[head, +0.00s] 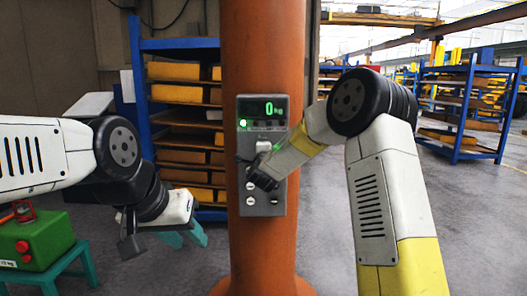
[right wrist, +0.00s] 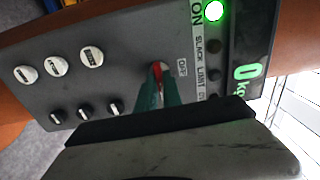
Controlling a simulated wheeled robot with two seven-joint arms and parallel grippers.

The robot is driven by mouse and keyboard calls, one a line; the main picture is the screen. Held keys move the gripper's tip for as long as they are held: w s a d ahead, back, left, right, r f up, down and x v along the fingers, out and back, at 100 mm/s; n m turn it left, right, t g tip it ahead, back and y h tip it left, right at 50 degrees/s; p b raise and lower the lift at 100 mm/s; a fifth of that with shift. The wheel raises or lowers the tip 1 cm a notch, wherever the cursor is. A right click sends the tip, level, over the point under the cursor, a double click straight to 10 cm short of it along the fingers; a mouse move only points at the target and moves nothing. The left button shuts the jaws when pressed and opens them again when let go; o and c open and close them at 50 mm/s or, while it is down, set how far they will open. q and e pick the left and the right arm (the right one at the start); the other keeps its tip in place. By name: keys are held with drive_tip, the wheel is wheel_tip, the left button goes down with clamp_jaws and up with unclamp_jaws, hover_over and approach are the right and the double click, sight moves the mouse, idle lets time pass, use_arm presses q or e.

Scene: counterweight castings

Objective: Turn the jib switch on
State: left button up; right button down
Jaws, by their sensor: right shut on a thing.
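The grey control panel (head: 278,205) is fixed to an orange column. Its display (head: 264,110) reads 0 kg. A green lamp (right wrist: 214,11) beside the word ON is lit. My right gripper (right wrist: 158,92) reaches the panel, its teal fingers shut on the jib switch (right wrist: 159,70), a small lever with a red and white tip near the OFF label. The fingers hide much of the lever, so its exact position is hard to tell. In the head view, my right gripper (head: 259,178) covers the panel's middle. My left gripper (head: 131,246) hangs left of the column, away from the panel; its opening is unclear.
White round buttons (right wrist: 56,66) and several black knobs (right wrist: 85,110) sit on the panel near my right gripper. A green casting (head: 36,237) with a red handle stands on a teal stool (head: 76,270) at lower left. Blue racks (head: 466,105) stand behind; the right floor is clear.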

drive_tip(key=shift+f, duration=0.1)
idle(0.3)
drive_tip(key=c, duration=1.5)
unclamp_jaws()
drive_tip(key=s, duration=0.7)
drive_tip(key=shift+s, duration=0.4)
